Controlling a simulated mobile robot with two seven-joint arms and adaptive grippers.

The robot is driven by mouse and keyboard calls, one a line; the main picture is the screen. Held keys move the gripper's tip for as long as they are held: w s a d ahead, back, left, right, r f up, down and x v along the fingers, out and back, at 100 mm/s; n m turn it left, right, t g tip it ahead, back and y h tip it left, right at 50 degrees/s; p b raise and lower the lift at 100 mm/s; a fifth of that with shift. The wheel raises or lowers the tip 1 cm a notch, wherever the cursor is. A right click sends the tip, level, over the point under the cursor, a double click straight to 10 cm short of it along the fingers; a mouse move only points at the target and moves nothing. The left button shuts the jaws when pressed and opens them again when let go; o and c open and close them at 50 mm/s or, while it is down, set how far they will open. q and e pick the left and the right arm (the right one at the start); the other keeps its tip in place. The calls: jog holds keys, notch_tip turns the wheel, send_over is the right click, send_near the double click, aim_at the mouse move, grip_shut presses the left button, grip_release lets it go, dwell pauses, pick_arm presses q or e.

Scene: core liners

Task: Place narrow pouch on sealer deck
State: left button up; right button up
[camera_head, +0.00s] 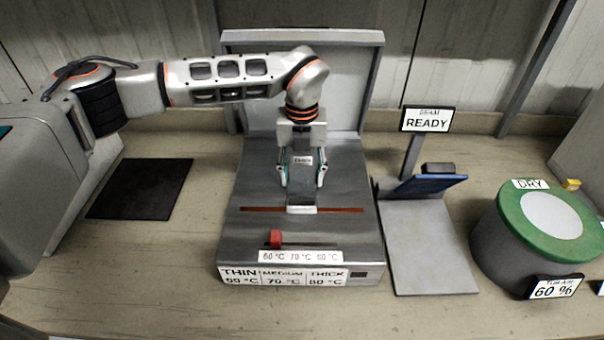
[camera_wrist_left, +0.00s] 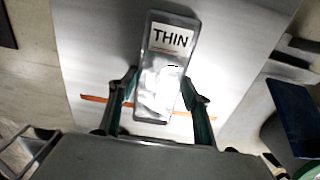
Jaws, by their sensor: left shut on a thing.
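The narrow pouch (camera_head: 302,178) is a grey, clear-fronted packet with pale contents and a label. The label reads THIN in the left wrist view (camera_wrist_left: 171,40). My left gripper (camera_head: 302,182) points down over the sealer deck (camera_head: 345,180), its fingers on both sides of the pouch and shut on it. The pouch's near end lies over or just above the red-brown seal strip (camera_head: 345,210). Whether the pouch rests on the deck is hard to tell. My right gripper is not in view.
The sealer's lid (camera_head: 345,80) stands open behind my arm. A red slider (camera_head: 276,238) sits on its front above THIN, MEDIUM and THICK labels. A READY sign (camera_head: 426,120) and grey plate are right, then a green-topped DRY drum (camera_head: 510,220). A black mat (camera_head: 142,189) lies left.

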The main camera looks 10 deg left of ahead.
pick_arm(q)
jog(key=o, duration=1)
jog(key=shift+f, duration=0.1)
jog(key=shift+c, duration=0.2)
jog(key=shift+o, duration=1)
